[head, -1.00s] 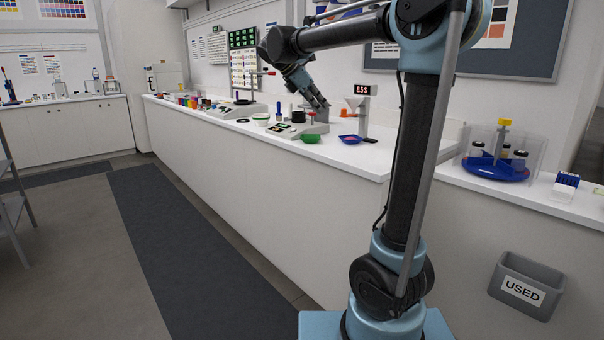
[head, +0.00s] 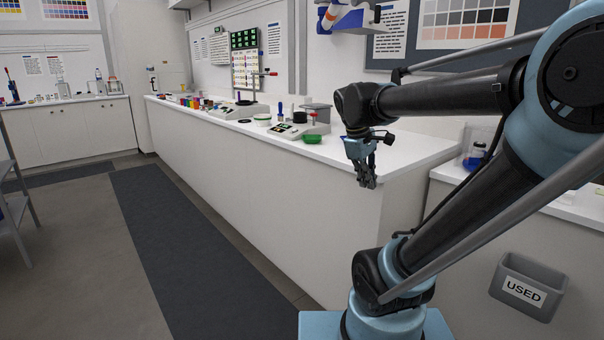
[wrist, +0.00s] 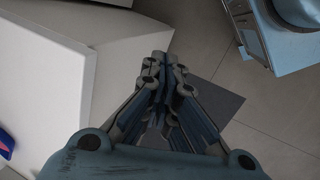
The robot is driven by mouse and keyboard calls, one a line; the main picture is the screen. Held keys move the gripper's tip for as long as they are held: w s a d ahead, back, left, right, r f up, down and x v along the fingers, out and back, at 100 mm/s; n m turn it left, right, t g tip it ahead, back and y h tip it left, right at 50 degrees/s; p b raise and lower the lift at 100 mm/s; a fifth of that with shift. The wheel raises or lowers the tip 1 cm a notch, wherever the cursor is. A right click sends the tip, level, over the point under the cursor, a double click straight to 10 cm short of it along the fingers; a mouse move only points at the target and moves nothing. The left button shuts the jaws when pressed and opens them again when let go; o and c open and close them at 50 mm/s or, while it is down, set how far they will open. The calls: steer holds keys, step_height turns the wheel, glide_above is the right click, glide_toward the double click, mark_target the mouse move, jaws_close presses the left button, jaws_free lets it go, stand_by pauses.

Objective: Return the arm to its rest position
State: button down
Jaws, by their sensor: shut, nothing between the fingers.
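My gripper (head: 367,183) hangs pointing down in the head view, in front of the long white counter's right end. It is shut and empty. My arm is folded back, with its elbow high at the right of the head view. In the wrist view my gripper (wrist: 168,62) shows from behind, its fingers together over the floor, with nothing between them.
A grey bin marked USED (head: 528,287) hangs at right. A dark floor mat (head: 190,250) lies along the counter.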

steer(key=s+f+m+y, duration=0.3)
steer(key=s+f+m, duration=0.5)
steer(key=s+f, duration=0.3)
step_height(320, 180, down, 5)
steer(key=shift+s+r+m+t, duration=0.1)
steer(key=shift+s+m+t, duration=0.2)
steer(key=shift+s+m, duration=0.1)
steer(key=shift+a, duration=0.1)
